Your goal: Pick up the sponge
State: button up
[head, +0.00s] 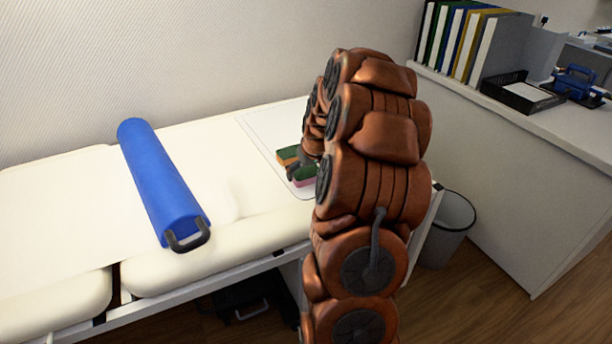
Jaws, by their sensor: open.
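Two sponges lie on a white sheet (262,134) on the padded couch. One sponge (287,153) has a dark green top and an orange side. The other sponge (305,177), nearer the couch's front edge, has a green top and a pink side. My arm hides the rest of the gripper and the right ends of the sponges, so contact cannot be told.
A blue bolster roll (160,180) with a dark handle lies on the couch (60,205) to the left. A grey bin (449,228) stands on the floor at right, beside a white counter (530,190) bearing binders (465,42) and a black tray (522,92). The couch between bolster and sheet is clear.

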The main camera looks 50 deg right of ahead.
aim_at(304, 171)
jog(key=shift+c, duration=0.2)
jog(key=c, duration=0.5)
jog(key=shift+r, duration=1.85)
jog(key=shift+s+a+f, duration=0.1)
jog(key=shift+s+a, duration=0.25)
jog(key=shift+a, duration=0.15)
jog(key=s+a, duration=0.3)
jog(key=s+a+r, duration=0.1)
jog(key=s+a, duration=0.2)
jog(key=a, duration=0.1)
jog(key=s+a, duration=0.3)
jog(key=a, duration=0.1)
jog(key=shift+s+a+r, duration=0.1)
jog(key=shift+s+r, duration=0.1)
jog(key=shift+s, duration=0.1)
